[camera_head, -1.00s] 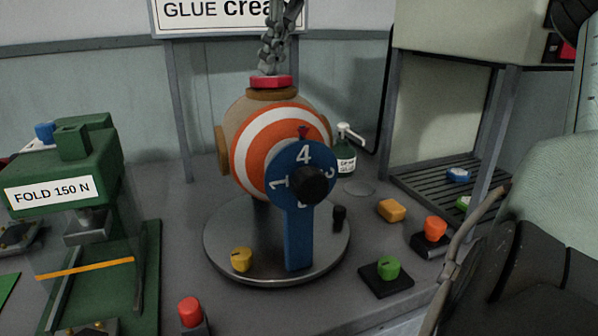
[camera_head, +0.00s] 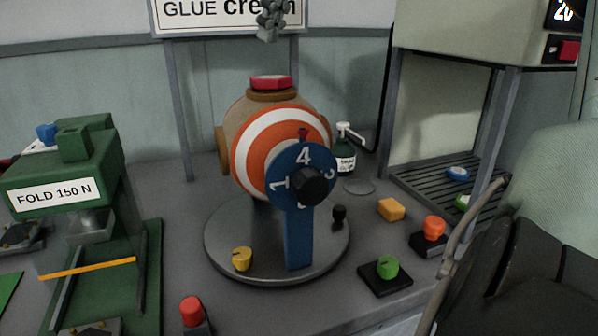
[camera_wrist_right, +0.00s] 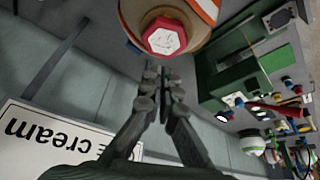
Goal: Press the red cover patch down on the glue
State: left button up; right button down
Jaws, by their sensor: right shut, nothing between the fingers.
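The red cover patch (camera_head: 271,82) sits on top of the ball (camera_head: 246,130), on a brown round seat. In the right wrist view the patch (camera_wrist_right: 164,37) shows a whitish hexagonal face with a red rim. The ball is tan with orange and white rings and stands on a round grey turntable (camera_head: 225,262) behind a blue numbered dial (camera_head: 283,160). My right gripper (camera_head: 268,36) is above the patch, apart from it, its fingers shut and empty; they also show in the right wrist view (camera_wrist_right: 160,72). Any glue under the patch is hidden. My left gripper is not seen.
A green press (camera_head: 60,185) labelled FOLD 150 N stands left. A yellow block (camera_head: 391,209), an orange button (camera_head: 434,228) and a green knob (camera_head: 387,267) are at right. A slatted rack (camera_head: 430,185) stands further right.

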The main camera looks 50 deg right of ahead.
jog(key=shift+r, duration=2.05)
